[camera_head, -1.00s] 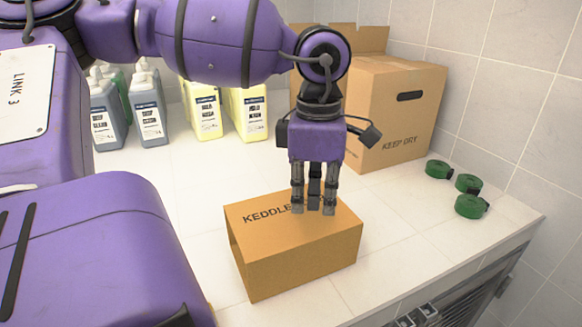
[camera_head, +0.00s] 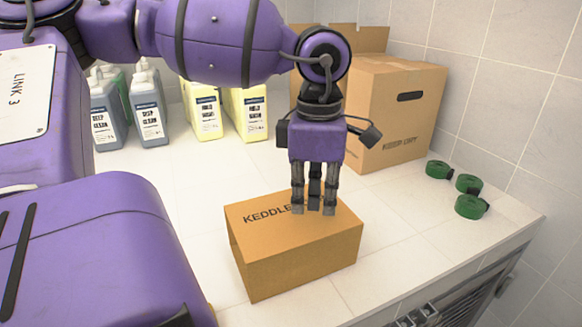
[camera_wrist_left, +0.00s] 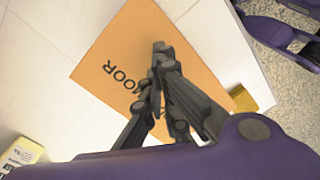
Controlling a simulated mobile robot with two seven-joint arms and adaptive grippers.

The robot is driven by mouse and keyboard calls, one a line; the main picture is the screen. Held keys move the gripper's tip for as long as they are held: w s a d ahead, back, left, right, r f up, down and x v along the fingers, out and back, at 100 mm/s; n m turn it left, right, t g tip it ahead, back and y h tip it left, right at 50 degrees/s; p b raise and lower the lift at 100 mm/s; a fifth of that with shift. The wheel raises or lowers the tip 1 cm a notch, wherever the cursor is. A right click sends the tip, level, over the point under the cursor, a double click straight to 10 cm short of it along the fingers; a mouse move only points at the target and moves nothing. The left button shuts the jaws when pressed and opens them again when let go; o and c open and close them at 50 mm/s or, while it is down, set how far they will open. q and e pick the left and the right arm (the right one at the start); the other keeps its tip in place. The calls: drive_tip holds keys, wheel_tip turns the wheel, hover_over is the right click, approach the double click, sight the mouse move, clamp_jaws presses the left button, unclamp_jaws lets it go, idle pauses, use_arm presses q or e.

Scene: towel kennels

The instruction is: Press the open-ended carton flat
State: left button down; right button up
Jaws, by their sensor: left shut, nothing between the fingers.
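The carton (camera_head: 300,262) is a brown cardboard box standing unflattened on the white counter, with dark lettering on its top. Its top face also shows in the left wrist view (camera_wrist_left: 128,42). My left gripper (camera_head: 314,210) points straight down over the carton's top, its fingers shut and empty. The fingertips are at or just above the top; I cannot tell whether they touch. In the left wrist view the closed fingers (camera_wrist_left: 160,52) cover part of the lettering. The carton's open ends are not clearly visible. My right gripper is not in view.
A larger open-topped box (camera_head: 400,110) stands behind to the right. Grey bottles (camera_head: 148,115) and yellow jugs (camera_head: 245,115) line the back left. Several green rolls (camera_head: 470,206) lie near the counter's right edge.

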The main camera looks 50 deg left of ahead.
sight(307, 213)
use_arm(q)
drive_tip(key=shift+f, duration=0.1)
drive_tip(key=shift+f, duration=0.9)
drive_tip(key=shift+a, duration=0.15)
drive_tip(key=shift+w+a+f, duration=0.15)
drive_tip(key=shift+w+a, duration=0.05)
drive_tip(key=shift+a, duration=0.65)
drive_tip(key=shift+a+f, duration=0.1)
